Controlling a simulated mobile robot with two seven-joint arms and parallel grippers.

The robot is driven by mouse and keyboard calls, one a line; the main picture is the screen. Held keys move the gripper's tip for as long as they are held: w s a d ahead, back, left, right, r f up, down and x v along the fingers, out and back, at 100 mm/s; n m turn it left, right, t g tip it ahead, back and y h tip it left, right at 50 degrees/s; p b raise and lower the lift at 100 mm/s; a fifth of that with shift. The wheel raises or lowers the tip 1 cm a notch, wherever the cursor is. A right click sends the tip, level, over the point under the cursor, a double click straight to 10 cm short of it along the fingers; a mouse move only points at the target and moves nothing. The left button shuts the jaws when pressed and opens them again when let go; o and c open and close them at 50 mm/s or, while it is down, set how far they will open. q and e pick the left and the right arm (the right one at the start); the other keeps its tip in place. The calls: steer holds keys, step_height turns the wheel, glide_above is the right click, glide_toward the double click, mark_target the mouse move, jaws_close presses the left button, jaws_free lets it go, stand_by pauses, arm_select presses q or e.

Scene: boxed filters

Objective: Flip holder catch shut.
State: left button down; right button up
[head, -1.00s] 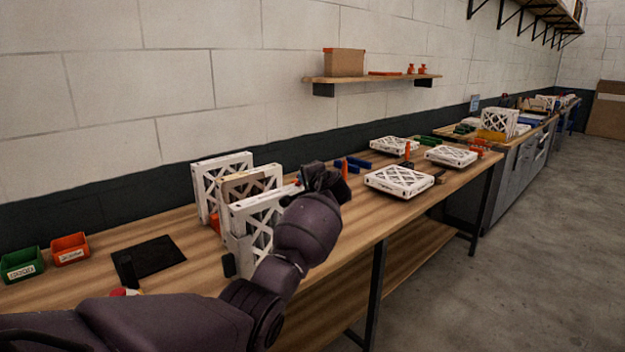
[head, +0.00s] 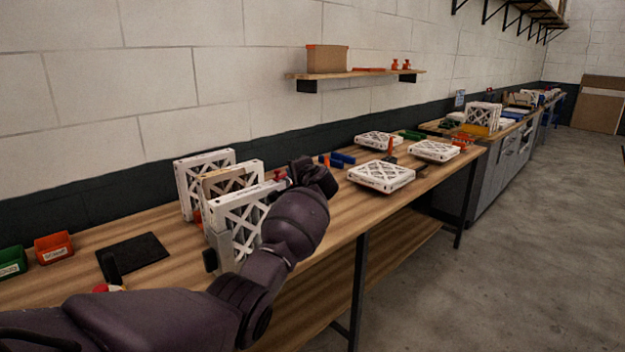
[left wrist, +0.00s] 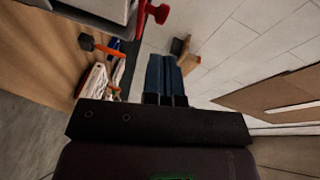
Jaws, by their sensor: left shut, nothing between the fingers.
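A holder (head: 218,247) with white lattice-faced filters (head: 236,214) upright in it stands on the wooden bench. A red catch (head: 280,174) shows at its upper right end, beside my left wrist. In the left wrist view the red catch (left wrist: 155,12) is at the top edge, next to a pale grey part of the holder, and sticks out to the side. My left gripper (left wrist: 166,72) is shut and empty, its fingers below the catch in that picture and apart from it. In the head view my arm hides the fingers. Whether the catch is fully open cannot be told.
Several white filters lie flat farther along the bench (head: 381,177), near blue and orange parts. A black mat (head: 133,255), a green bin (head: 12,262) and an orange bin (head: 54,247) are at the left. A wall shelf (head: 357,73) holds a cardboard box.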

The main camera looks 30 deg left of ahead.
arm_select(q)
steer(key=s+v, duration=0.1)
steer(key=v, duration=0.9)
steer(key=shift+a+b, duration=0.3)
steer(key=shift+b, duration=0.05)
steer(key=w+d+r+t+h, duration=0.3)
steer(key=d+t+h, duration=0.2)
steer(key=d+t, duration=0.25)
steer(key=s+d+f+t+h, duration=0.1)
steer(key=s+d+f+h, duration=0.2)
steer(key=f, duration=0.2)
steer(key=s+d+f+t+h, duration=0.1)
steer(key=s+d+f+h, duration=0.25)
steer(key=f, duration=0.25)
steer(key=s+f+n+g+h, duration=0.1)
steer(key=s+f+g, duration=0.2)
steer(key=s+f, duration=1.1)
steer(key=s+f+n+g+h, duration=0.1)
steer(key=s+f+n+g, duration=0.1)
steer(key=s+f, duration=1.3)
steer(key=s+g, duration=0.1)
steer(key=s, duration=0.6)
steer(key=shift+d+f+n, duration=0.2)
steer(key=shift+f+n, duration=0.05)
steer(key=shift+n, duration=0.05)
